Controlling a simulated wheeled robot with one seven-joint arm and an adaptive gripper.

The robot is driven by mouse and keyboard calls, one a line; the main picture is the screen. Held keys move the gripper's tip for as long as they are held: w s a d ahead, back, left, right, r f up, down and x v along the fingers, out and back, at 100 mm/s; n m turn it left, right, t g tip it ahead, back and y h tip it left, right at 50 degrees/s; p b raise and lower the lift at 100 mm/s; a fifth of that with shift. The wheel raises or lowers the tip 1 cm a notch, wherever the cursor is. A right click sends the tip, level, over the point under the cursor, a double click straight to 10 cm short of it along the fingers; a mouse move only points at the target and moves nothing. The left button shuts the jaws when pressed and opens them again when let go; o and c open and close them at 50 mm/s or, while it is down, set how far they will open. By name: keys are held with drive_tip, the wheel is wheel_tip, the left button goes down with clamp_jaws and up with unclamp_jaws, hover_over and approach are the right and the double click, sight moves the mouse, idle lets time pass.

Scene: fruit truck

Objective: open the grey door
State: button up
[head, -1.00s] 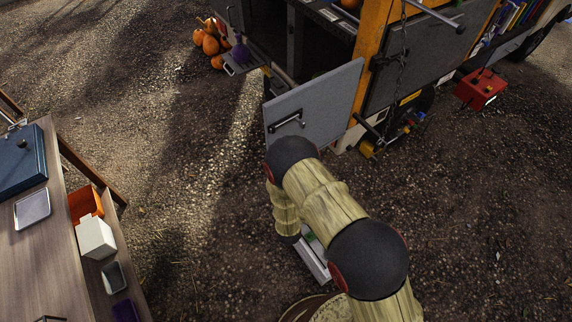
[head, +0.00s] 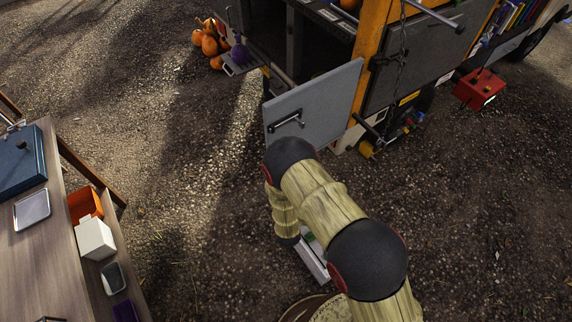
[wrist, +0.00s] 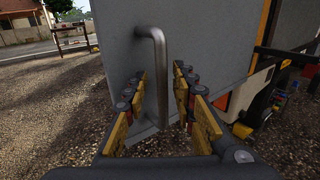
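The grey door (head: 335,100) stands swung out from the truck's side in the head view, with the dark opening behind it. Its bar handle (head: 287,123) is on the outer face near the free edge. In the wrist view the door (wrist: 200,40) fills the upper middle, and the metal handle (wrist: 158,60) runs down between my gripper's fingers. My gripper (wrist: 160,95) is open, with a finger on each side of the handle and gaps showing. Contact with the handle cannot be told. In the head view my arm hides the gripper.
The truck's orange post (head: 368,45) and a second grey panel (head: 415,65) are right of the door. A red box (head: 480,89) hangs farther right. Pumpkins (head: 210,42) lie at the back left. A wooden table (head: 60,250) stands at left. Gravel around the door is clear.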

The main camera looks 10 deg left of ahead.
drive_tip(key=s+d, duration=0.2)
drive_tip(key=s, duration=0.9)
drive_tip(key=shift+s, duration=0.2)
